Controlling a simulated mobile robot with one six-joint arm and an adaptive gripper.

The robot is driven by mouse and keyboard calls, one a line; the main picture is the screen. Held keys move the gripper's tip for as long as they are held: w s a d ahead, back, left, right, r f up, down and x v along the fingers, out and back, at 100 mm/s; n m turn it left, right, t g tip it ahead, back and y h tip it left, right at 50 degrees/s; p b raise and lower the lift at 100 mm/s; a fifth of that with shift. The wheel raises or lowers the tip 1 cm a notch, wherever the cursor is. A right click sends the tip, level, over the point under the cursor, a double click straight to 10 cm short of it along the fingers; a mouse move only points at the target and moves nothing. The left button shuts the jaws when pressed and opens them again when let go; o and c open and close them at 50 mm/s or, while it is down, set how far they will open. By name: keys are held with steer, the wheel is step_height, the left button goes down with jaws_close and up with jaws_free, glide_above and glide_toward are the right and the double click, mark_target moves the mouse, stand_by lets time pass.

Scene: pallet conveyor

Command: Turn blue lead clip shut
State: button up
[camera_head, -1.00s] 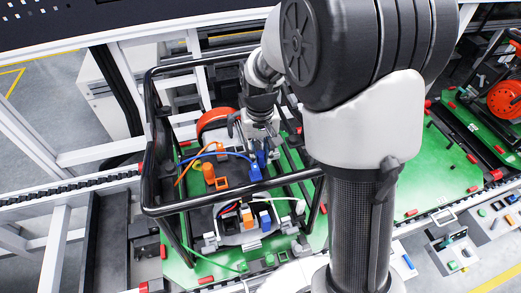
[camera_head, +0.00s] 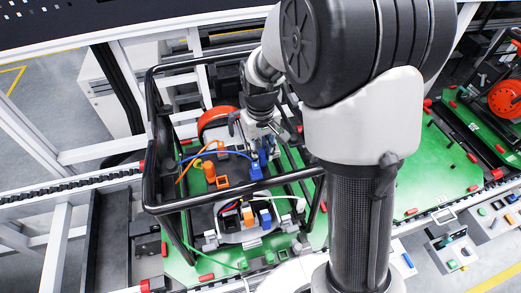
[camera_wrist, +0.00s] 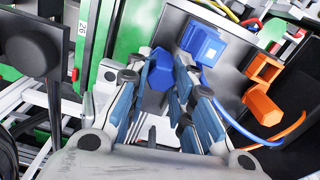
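The blue lead clip (camera_wrist: 160,70) shows in the wrist view as a faceted blue knob between the fingertips. My gripper (camera_wrist: 157,84) is open around it, with blue-padded fingers on both sides. Narrow gaps seem to remain; contact is hard to judge. The clip's lower part is hidden by the fingers. A blue plug (camera_wrist: 203,43) with a blue lead sits to its right. In the head view, my gripper (camera_head: 262,140) is over the blue clip (camera_head: 263,157), just behind the blue plug (camera_head: 255,173).
A black tubular frame (camera_head: 165,208) surrounds the work area, with bars close to my gripper. An orange clip (camera_head: 209,172) and orange plug (camera_head: 222,183) stand to the left. A red-orange round part (camera_head: 216,119) lies behind. The green pallet (camera_head: 205,270) is underneath.

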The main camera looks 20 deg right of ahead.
mark_target(261, 151)
steer(key=o, duration=0.4)
steer(key=shift+o, duration=0.2)
step_height(261, 151, up, 12)
stand_by(0.5)
steer(key=shift+r, duration=0.1)
